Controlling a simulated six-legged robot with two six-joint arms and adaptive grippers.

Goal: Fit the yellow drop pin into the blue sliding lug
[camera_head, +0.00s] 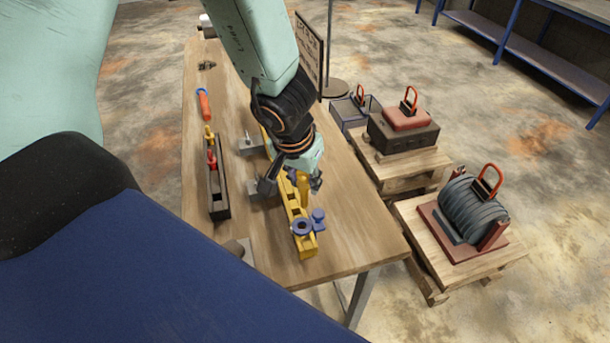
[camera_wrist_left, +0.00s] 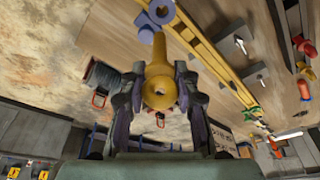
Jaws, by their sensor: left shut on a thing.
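The yellow drop pin (camera_head: 303,187) is held upright by my left gripper (camera_head: 292,184), above the yellow rail. The pin also shows large in the left wrist view (camera_wrist_left: 158,65), between the two fingers of my gripper (camera_wrist_left: 158,92). The blue sliding lug (camera_head: 303,227) sits at the near end of the yellow rail (camera_head: 306,246), with a round dark hole on top. The pin is apart from this hole, behind it in the head view. In the wrist view the blue lug (camera_wrist_left: 146,28) is partly hidden behind the pin. My right gripper is not in view.
On the wooden table (camera_head: 345,235), a dark narrow tray (camera_head: 221,208) holds red and yellow parts left of the rail. Grey blocks (camera_head: 247,146) stand beside the rail. A sign (camera_head: 309,55) stands behind. Pallets with loads (camera_head: 470,215) stand on the floor at right.

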